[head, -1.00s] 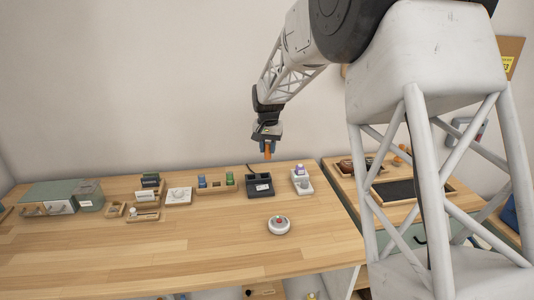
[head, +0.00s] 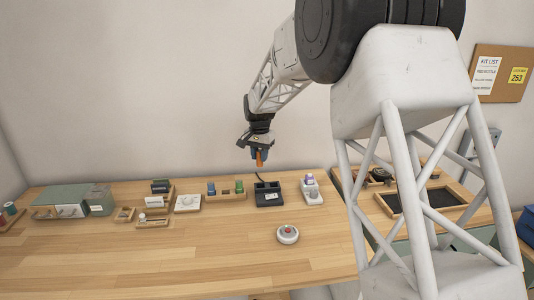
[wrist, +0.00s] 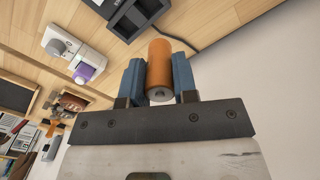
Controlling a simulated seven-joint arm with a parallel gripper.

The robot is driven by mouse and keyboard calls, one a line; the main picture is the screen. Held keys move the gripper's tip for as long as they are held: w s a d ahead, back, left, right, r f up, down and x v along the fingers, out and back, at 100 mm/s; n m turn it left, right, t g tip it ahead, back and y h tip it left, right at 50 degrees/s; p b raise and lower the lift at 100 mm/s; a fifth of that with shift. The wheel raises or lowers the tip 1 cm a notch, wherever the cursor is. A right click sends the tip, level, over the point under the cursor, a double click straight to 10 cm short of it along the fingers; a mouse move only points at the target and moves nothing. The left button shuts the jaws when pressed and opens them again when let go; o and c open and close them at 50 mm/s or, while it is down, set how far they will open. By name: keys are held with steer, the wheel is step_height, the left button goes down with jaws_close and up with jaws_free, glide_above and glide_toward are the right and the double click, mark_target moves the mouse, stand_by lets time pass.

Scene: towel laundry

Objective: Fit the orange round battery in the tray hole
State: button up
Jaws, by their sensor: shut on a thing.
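My gripper (head: 259,154) is in the air above the back of the bench, over the black two-bay device. It is shut on the orange round battery (head: 259,163), which hangs below the fingers. In the wrist view the battery (wrist: 159,62) sits between the two blue fingers of my gripper (wrist: 158,80), with a grey end towards the camera. A wooden tray (head: 229,198) lies on the bench to the left, with a blue and a green cylinder standing in it. I cannot make out its holes at this distance.
The black device (head: 268,194), with a cable, stands right of the tray. A white-grey unit with a purple top (head: 311,191) is beside it. A white dial box (head: 187,203) is further left. The bench front (head: 180,255) is clear.

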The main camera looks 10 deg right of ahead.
steer(key=s+a+f+m, duration=0.1)
steer(key=a+m, duration=0.1)
steer(key=a, duration=0.1)
steer(key=s+a+m, duration=0.1)
steer(key=a+m, duration=0.2)
steer(key=a, duration=0.1)
steer(key=s+a+f+m, duration=0.1)
steer(key=a+m, duration=0.2)
steer(key=shift+a+f, duration=0.35)
steer(key=shift+a, duration=0.05)
steer(key=shift+s+a+f+m, duration=0.15)
steer(key=shift+s+a+m, duration=0.1)
steer(key=shift+a+m, duration=0.3)
steer(key=shift+s+a+f+m, duration=0.15)
steer(key=shift+s+a+m, duration=0.1)
steer(key=shift+a+m, duration=0.3)
steer(key=shift+f, duration=0.2)
steer(key=shift+f, duration=1.6)
steer(key=shift+f, duration=1.4)
stand_by(1.5)
steer(key=o, duration=1.5)
